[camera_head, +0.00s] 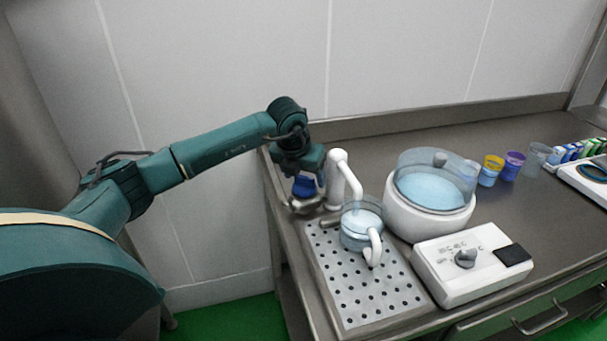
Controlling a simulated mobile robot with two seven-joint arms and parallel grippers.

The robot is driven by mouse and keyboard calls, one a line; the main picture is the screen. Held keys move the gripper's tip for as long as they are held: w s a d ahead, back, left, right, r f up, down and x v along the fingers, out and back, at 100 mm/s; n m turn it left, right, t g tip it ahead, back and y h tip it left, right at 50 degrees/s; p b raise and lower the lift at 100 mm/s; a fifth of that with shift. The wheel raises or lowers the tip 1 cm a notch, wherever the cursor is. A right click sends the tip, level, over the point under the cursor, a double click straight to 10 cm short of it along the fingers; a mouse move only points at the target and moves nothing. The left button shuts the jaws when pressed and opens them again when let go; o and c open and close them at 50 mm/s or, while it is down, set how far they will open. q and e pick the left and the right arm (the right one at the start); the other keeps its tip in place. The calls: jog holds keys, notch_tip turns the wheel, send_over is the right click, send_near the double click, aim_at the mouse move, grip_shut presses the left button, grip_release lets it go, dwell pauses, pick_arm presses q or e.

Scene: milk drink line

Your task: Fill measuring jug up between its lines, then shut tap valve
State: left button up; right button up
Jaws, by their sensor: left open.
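The white tap (340,170) stands at the back left of the counter, with its spout bent down toward the jug. The clear measuring jug (354,238) sits upright on the perforated drip tray (375,300) below the spout, its white handle facing front right. It looks pale blue inside; its lines and liquid level are too small to read. My left gripper (305,203) is open, pointing down just left of the tap. A dark blue part (303,187) shows at the gripper; I cannot tell whether it is the tap valve. My right gripper is out of view.
A white round vat (430,222) with a clear lid and pale blue contents stands right of the jug. A white control box (470,265) with a knob is in front of it. Coloured cups (491,171) stand farther right, near a white device (590,180).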

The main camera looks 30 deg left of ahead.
pick_arm(q)
jog(key=b+v, duration=0.1)
jog(key=v, duration=1.2)
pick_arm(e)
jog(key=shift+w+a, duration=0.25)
